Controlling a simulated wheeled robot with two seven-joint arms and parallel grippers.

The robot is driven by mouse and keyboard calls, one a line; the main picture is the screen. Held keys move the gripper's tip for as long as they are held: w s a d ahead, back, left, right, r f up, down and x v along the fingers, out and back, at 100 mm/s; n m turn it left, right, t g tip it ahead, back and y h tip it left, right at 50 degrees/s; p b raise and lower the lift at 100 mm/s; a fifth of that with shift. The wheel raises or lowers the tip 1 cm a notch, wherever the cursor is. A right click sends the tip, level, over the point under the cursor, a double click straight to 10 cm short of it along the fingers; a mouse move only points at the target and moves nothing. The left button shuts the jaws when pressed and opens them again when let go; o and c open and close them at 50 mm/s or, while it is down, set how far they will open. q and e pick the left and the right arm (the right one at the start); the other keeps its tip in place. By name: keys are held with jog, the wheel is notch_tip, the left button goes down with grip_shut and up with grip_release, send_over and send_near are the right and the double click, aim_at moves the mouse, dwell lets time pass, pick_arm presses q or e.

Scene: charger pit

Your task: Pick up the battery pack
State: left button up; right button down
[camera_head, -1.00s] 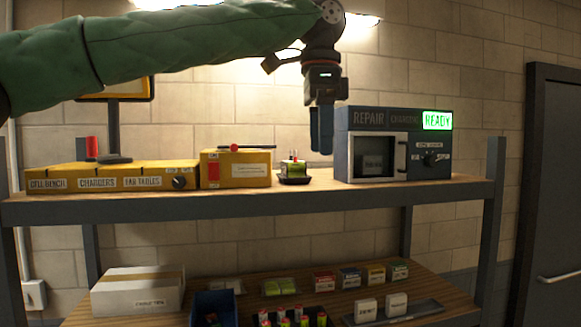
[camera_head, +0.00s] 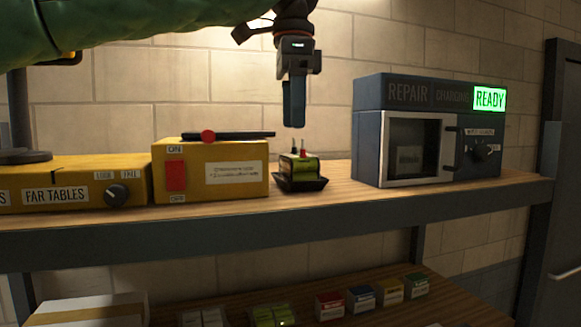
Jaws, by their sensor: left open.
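My left gripper (camera_head: 294,124) points down just above the pack. Its fingers look seen edge-on, with nothing held in them, and their tips are a little above the terminals. My right gripper is out of view.
The repair station (camera_head: 430,92) with a lit READY sign stands close on the right. The yellow switch box (camera_head: 211,186) with a black bar on top is close on the left. The shelf's front edge (camera_head: 290,222) runs below. Small boxes (camera_head: 361,298) stand on the lower shelf.

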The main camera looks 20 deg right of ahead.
aim_at(296, 155)
pick_arm(q)
jog(key=shift+s+f, duration=0.15)
jog(key=shift+s, duration=0.05)
jog(key=shift+s+f, duration=0.1)
jog(key=shift+f, duration=0.3)
jog(key=shift+w+d+f, duration=0.1)
jog(key=shift+w+f, duration=0.1)
jog(key=shift+f, duration=0.4)
jog(key=shift+w+d+f, duration=0.1)
jog(key=shift+w+f, duration=0.1)
jog(key=shift+f, duration=0.4)
jog(key=f, duration=0.3)
jog(key=shift+s+f, duration=0.25)
jog(key=shift+f, duration=0.05)
jog(key=shift+d+f, duration=0.1)
jog(key=shift+f, duration=0.15)
jog(key=shift+w+f, duration=0.1)
jog(key=shift+w, duration=0.1)
jog(key=shift+c, duration=0.2)
jog(key=shift+s, duration=0.1)
jog(key=c, duration=1.1)
jog(key=shift+c, duration=1)
